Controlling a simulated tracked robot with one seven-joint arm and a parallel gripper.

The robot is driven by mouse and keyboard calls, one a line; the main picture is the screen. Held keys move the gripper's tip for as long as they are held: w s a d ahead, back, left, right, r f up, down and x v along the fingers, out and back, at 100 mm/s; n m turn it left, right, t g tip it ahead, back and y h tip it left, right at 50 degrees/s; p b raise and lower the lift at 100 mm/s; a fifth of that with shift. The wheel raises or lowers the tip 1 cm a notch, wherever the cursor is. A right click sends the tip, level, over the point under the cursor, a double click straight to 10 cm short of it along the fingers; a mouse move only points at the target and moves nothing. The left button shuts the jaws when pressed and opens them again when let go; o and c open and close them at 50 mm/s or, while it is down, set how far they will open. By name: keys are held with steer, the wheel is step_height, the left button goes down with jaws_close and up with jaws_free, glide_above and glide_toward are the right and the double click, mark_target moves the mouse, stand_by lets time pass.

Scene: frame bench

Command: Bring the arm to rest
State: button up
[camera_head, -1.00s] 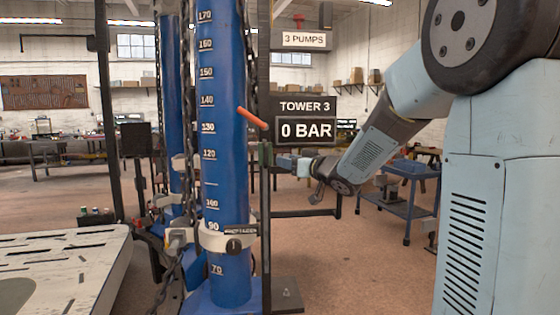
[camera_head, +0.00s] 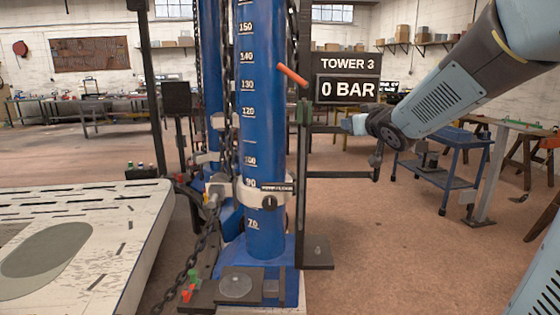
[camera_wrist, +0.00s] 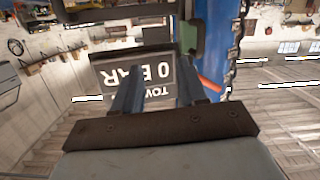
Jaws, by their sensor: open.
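My arm reaches in from the upper right in the head view. My gripper (camera_head: 347,124) is at its end, to the right of the blue tower (camera_head: 262,120) and its dark upright post (camera_head: 303,160). In the wrist view my gripper (camera_wrist: 158,72) shows two separated fingers with nothing between them but background. The orange-red lever (camera_head: 292,75) slants off the tower's post above and left of my gripper. It also shows in the wrist view (camera_wrist: 210,85), right of the fingers. A gap shows between fingertips and post in the head view.
A "TOWER 3, 0 BAR" display (camera_head: 347,88) hangs behind my gripper. A blue cart (camera_head: 440,165) stands to the right. A pale slotted platform (camera_head: 90,235) fills the lower left. Chains hang by the tower. Floor between tower and cart looks clear.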

steer(key=s+f+m+g+h, duration=0.1)
steer(key=s+f+g, duration=0.2)
steer(key=s, duration=0.7)
steer(key=s+d+f+m+g+h, duration=0.1)
steer(key=s+f+g, duration=0.2)
steer(key=s, duration=0.7)
steer(key=s+f+m+g, duration=0.1)
steer(key=s+f+g, duration=0.3)
steer(key=s, duration=0.7)
steer(key=shift+d+f+h, duration=0.2)
steer(key=shift+h, duration=0.2)
steer(key=shift+a, duration=0.1)
